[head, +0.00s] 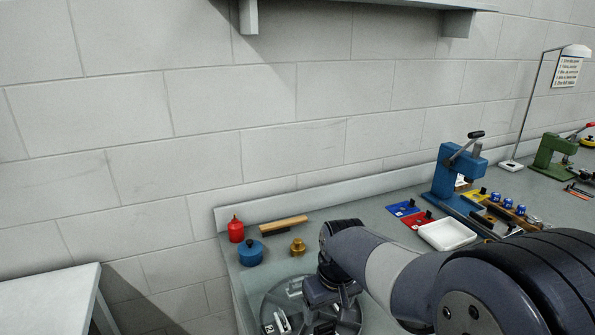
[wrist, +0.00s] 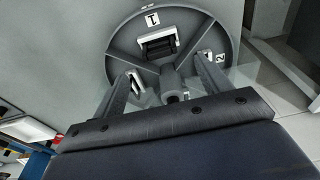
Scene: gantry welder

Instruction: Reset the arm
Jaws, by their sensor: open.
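My arm reaches over the bench, and my gripper (head: 332,312) points down above a round grey disc (head: 270,303). In the wrist view my gripper (wrist: 165,66) shows two fingers spread wide apart, with nothing held between them. The disc (wrist: 130,40) lies beyond the fingers there, with spokes, a hub and small clamp-like fittings labelled 1 and 2. In the head view the arm hides the disc's right part.
A red bottle (head: 236,230), a blue pot (head: 250,253), a brass piece (head: 298,247) and a wood-handled brush (head: 284,226) stand behind the disc. To the right are a white tray (head: 447,234), a blue press (head: 452,180) and a green press (head: 553,152). A wall backs the bench.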

